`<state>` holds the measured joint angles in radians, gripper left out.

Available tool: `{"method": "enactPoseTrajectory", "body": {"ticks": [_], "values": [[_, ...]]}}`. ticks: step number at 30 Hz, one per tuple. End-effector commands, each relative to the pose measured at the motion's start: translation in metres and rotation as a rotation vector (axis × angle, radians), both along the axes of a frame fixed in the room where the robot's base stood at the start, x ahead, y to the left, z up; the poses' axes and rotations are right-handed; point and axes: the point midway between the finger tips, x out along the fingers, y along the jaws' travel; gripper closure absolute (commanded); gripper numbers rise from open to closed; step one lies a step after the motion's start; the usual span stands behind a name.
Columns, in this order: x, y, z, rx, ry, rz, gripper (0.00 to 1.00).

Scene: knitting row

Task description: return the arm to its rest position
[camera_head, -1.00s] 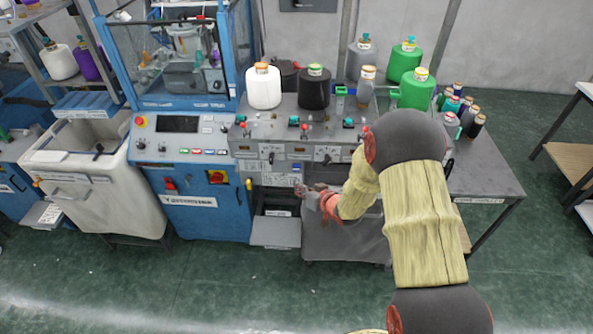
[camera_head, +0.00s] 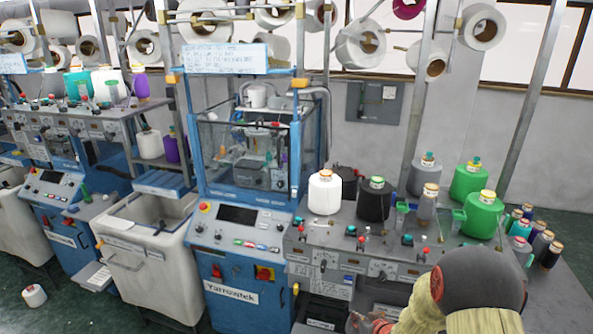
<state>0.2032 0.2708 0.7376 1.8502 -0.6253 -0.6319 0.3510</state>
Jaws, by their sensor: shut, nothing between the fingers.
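My arm enters the head view from the lower right, with a dark rounded joint and a yellowish ribbed sleeve. My gripper (camera_head: 368,322) shows only in part at the bottom edge, in front of the lower part of the grey machine bench (camera_head: 345,243). It is shut and empty. The rest of the gripper and most of the arm are out of frame or hidden behind the big joint.
On the bench stand a white cone (camera_head: 325,193), a black cone (camera_head: 375,200) and green cones (camera_head: 482,215). Small spools (camera_head: 547,248) stand at the right. A blue machine (camera_head: 240,262) and a white bin (camera_head: 150,250) are left. A cone (camera_head: 34,295) lies on the floor.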

Motion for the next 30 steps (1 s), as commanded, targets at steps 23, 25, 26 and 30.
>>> {"method": "enactPoseTrajectory", "body": {"ticks": [23, 25, 26, 30], "values": [[-0.285, -0.022, 0.132, -0.22, 0.725, -0.21, 1.0], [-0.305, -0.011, 0.146, -0.2, 0.714, -0.206, 1.0], [-0.313, -0.006, 0.152, -0.192, 0.704, -0.203, 1.0], [-0.339, 0.014, 0.176, -0.152, 0.618, -0.19, 1.0]]}}
